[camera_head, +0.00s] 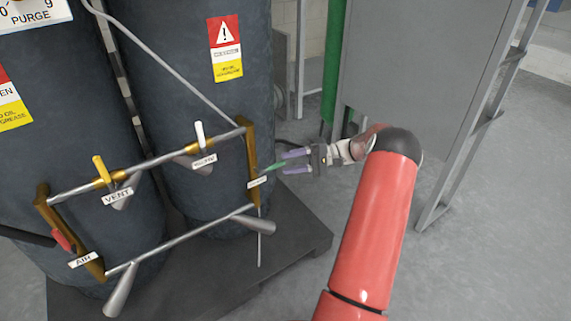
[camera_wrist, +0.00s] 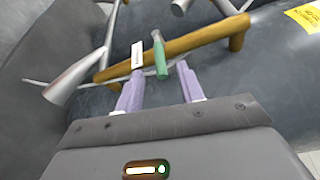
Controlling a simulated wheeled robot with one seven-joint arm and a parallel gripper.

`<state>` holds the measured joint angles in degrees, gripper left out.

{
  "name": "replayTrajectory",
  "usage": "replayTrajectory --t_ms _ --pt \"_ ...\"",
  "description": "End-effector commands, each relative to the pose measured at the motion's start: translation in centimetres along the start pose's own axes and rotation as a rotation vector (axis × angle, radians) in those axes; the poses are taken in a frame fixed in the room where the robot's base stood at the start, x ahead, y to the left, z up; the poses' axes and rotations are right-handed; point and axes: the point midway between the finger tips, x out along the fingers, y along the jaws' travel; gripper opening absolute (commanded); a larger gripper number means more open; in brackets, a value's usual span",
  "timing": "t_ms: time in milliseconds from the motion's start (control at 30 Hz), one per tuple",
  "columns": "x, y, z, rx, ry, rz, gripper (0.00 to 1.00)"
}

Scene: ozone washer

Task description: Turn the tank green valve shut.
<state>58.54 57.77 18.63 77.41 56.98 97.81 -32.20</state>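The green valve handle (camera_head: 277,166) sticks out to the right from the right-hand brass bar (camera_head: 251,160) of the pipe frame. In the wrist view the green handle (camera_wrist: 160,58) points toward my gripper, with a white label (camera_wrist: 137,55) to its left. My gripper (camera_head: 286,162) is open, with purple fingers pointing left at the handle. In the wrist view the handle's near end lies between the two fingertips of my gripper (camera_wrist: 160,71), with a gap visible on both sides.
Two dark tanks (camera_head: 205,95) stand behind the pipe frame on a dark base (camera_head: 285,235). A yellow valve handle (camera_head: 102,168), a white one (camera_head: 199,134) and a red one (camera_head: 62,240) sit on the frame. A grey cabinet (camera_head: 425,75) stands behind my arm. Floor is clear at right.

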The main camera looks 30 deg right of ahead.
Motion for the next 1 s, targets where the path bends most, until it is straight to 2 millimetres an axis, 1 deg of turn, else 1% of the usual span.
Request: replayTrajectory --t_ms 33,100,200,333,467,1000 --pt "-1.1 0.1 -0.1 -0.001 0.004 0.0 0.38" --pt "-2.3 0.1 -0.1 -0.002 0.003 0.0 0.38" --pt "-3.8 0.1 -0.1 -0.001 0.002 0.0 0.38" --pt "-5.2 0.1 0.0 -0.001 0.001 0.0 0.38" --pt "-5.6 0.1 0.0 0.001 0.0 0.0 0.38" --pt "-5.6 0.0 0.0 0.0 0.0 0.0 0.38"
